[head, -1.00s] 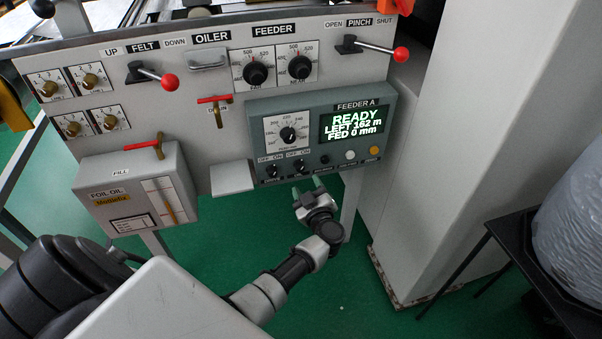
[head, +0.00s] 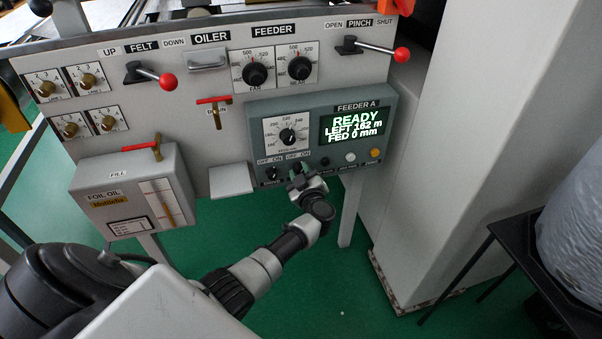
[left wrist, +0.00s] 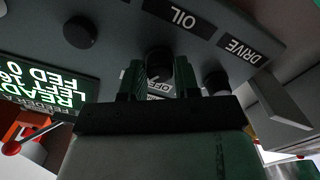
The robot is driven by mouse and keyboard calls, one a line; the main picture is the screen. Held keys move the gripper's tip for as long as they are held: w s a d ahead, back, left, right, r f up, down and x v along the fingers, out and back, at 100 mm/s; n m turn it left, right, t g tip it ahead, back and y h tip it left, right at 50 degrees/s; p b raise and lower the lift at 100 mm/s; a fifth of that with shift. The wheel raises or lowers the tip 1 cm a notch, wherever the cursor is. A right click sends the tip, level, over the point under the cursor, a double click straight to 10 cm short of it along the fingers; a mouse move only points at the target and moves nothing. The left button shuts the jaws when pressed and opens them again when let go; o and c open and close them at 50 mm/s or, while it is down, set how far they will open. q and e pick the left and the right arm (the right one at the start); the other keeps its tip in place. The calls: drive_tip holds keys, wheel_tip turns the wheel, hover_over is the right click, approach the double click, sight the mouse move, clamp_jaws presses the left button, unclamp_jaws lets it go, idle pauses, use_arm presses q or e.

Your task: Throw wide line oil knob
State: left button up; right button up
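The black OIL knob (left wrist: 159,63) shows in the left wrist view under its OIL label, on the underside-facing lower strip of the grey feeder panel (head: 374,108). My left gripper (left wrist: 160,85) has its two fingers apart, one on each side of this knob; I see no clear grip on it. Several brass line knobs (head: 47,89) are on the far left plate. My right gripper is not in view.
The panel's display (head: 353,124) reads READY. A black button (head: 325,161), a white one (head: 350,157) and an amber one (head: 374,153) are right of the gripper. A foil oil box (head: 125,190) juts out at left. Green floor below is clear.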

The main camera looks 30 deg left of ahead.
use_arm(q)
drive_tip(key=shift+c, duration=1.2)
drive_tip(key=shift+n, duration=0.3)
drive_tip(key=shift+f+n, duration=0.1)
drive_tip(key=shift+n, duration=0.5)
drive_tip(key=shift+n+b, duration=0.3)
drive_tip(key=shift+n, duration=0.9)
drive_tip(key=shift+f+n+b, duration=0.1)
drive_tip(key=shift+n+b, duration=1.25)
drive_tip(key=shift+n, duration=2.65)
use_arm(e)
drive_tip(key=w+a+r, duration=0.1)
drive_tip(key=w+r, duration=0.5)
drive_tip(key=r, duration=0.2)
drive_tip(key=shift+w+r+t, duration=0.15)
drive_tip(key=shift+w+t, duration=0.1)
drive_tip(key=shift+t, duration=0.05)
use_arm(q)
drive_tip(key=shift+s, duration=0.1)
drive_tip(key=o, duration=0.9)
